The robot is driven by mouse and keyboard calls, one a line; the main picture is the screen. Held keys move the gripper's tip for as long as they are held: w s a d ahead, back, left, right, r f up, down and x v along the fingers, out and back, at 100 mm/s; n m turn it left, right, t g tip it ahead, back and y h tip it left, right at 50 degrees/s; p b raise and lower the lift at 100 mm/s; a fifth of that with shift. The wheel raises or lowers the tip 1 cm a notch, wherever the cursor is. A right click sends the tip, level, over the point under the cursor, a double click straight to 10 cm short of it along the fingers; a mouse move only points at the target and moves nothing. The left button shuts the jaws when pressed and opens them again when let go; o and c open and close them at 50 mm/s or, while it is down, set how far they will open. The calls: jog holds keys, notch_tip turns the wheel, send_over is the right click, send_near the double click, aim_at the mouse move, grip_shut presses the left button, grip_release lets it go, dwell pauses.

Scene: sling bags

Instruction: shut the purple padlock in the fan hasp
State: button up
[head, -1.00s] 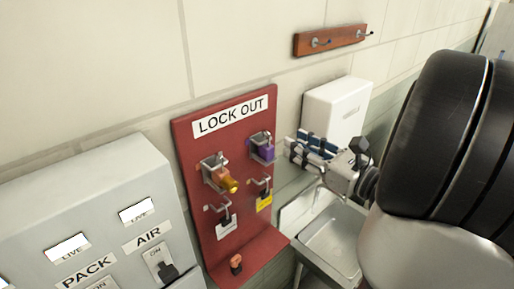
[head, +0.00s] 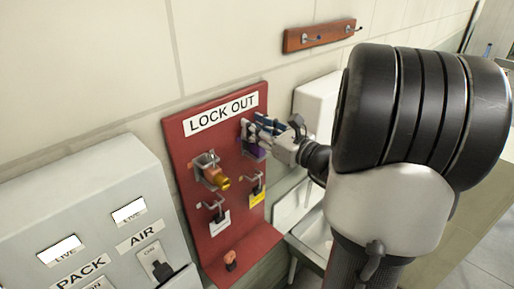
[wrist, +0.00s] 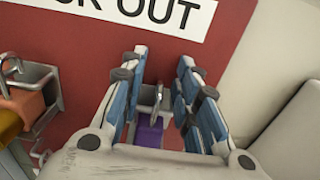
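The purple padlock (head: 254,153) sits at the upper right of the red lock-out board (head: 180,130), partly hidden by my gripper (head: 256,127). In the wrist view, its purple body (wrist: 150,134) and grey metal shackle or holder show between the fingers of my gripper (wrist: 158,72). The blue-padded fingers are open, one on each side, with gaps to the padlock. I cannot tell whether the shackle is open. No hasp labelled fan is in view; the grey box (head: 70,195) shows PACK and AIR labels.
Tags hang below on hooks, one yellow (head: 258,193), one white (head: 219,224). A white dispenser (head: 316,103) is to the right, above a sink. A wooden hook rail (head: 320,36) is higher up.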

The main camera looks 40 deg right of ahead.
jog(key=shift+c, duration=0.4)
grip_shut()
dwell(0.4)
